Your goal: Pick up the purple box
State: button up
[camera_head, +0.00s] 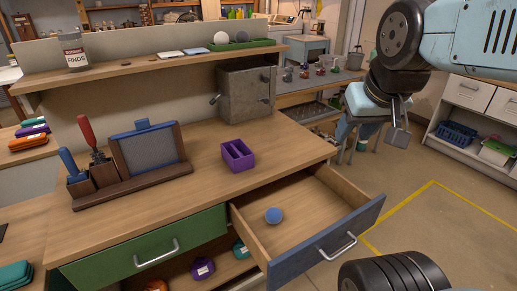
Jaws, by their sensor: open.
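The purple box (238,156) stands upright on the wooden desk top (230,193), right of the middle of the picture. It is small, open at the top and split by a divider. My gripper (373,128) hangs at the upper right, beyond the desk's right edge. It is open, with nothing seen between its fingers, and is well apart from the box. The box is in plain view.
An open drawer (345,197) holding a blue ball (273,215) juts out below the box. A grey metal box (246,92) stands behind it. A tool holder (133,183) with a framed panel is on the left. A shelf (150,67) runs above.

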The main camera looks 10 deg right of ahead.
aim_at(237, 156)
jog(key=u, duration=0.45)
jog(key=i, duration=0.15)
jog(key=z, duration=2.3)
jog(key=k, duration=2)
jog(key=u, duration=0.9)
jog(key=i, duration=1)
jog(key=u, duration=0.05)
